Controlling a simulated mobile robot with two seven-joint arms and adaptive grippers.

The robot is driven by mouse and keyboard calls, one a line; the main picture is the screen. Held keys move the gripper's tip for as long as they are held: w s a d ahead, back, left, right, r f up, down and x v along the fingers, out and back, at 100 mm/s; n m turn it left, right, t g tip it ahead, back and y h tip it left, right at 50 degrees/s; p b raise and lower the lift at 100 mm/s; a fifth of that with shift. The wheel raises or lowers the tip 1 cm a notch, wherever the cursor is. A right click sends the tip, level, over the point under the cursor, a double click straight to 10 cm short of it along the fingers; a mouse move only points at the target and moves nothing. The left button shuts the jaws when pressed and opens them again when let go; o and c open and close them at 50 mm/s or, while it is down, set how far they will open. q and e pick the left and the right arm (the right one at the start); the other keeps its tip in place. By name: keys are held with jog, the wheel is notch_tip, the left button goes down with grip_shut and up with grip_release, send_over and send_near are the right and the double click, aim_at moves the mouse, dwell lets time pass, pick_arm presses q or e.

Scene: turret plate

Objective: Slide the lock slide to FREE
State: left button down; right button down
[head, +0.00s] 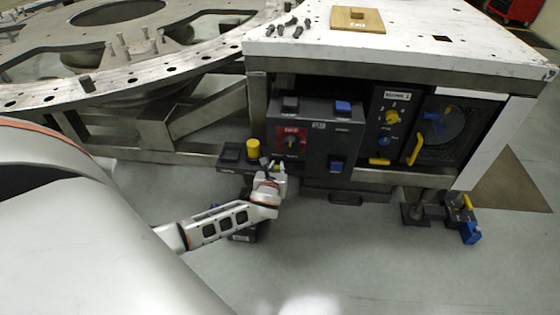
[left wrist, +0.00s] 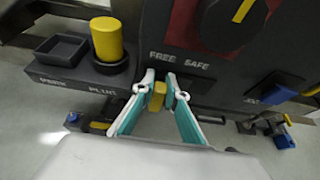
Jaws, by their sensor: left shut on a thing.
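The lock slide shows as a small yellow tab (left wrist: 157,96) at the lower edge of a dark grey panel (head: 318,138). In the left wrist view the tab sits below the FREE lettering, left of the SAFE lettering. My left gripper (head: 270,170) is at the panel's lower left corner. In the left wrist view its two teal-padded fingers (left wrist: 160,92) stand on either side of the yellow tab, shut on it. The fingers partly hide the tab and its slot. My right gripper is in neither view.
A yellow cylinder (head: 253,149) stands on a dark shelf close left of my gripper. A red plate with a knob (head: 291,141) is just above. Blue blocks (head: 336,166) and a yellow handle (head: 415,149) lie right.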

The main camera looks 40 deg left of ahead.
pick_arm(q)
jog(key=c, duration=2)
grip_release()
jog(key=shift+s+a, duration=0.2)
jog(key=shift+a, duration=0.1)
jog(key=shift+d, duration=0.1)
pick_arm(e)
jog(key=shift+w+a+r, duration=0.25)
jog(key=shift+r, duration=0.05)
pick_arm(q)
jog(key=shift+s+d+r, duration=0.15)
jog(key=shift+s+d, duration=0.2)
jog(key=shift+s, duration=0.1)
jog(key=v, duration=1)
jog(key=shift+s+d+r, duration=0.15)
jog(key=shift+s+r, duration=0.05)
jog(key=shift+s, duration=0.15)
